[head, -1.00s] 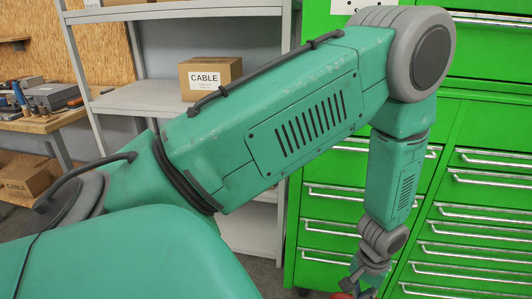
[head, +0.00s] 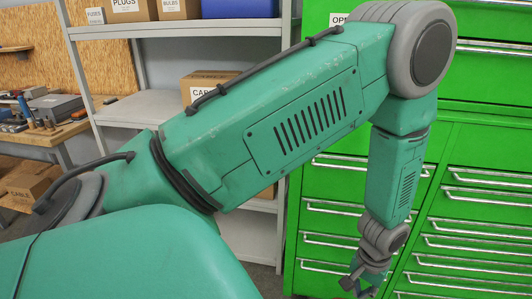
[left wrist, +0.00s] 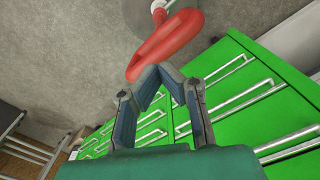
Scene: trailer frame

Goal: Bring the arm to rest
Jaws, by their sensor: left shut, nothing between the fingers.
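My left arm reaches across the head view, its forearm hanging down at the right. My left gripper (head: 358,284) is at the bottom edge there, pointing down. In the left wrist view the gripper (left wrist: 158,70) is shut, its two blue-grey fingers meeting at the tips with nothing between them. A red curved bar (left wrist: 165,45), hook-like, shows just beyond the fingertips. I cannot tell whether the tips touch it. The right gripper is in neither view.
A green drawer cabinet (head: 330,190) with metal handles stands behind the forearm. A grey shelf unit (head: 150,105) holds cardboard boxes and a blue bin (head: 240,8). A workbench (head: 40,138) with tools stands at the left. Grey floor (left wrist: 60,50) shows in the wrist view.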

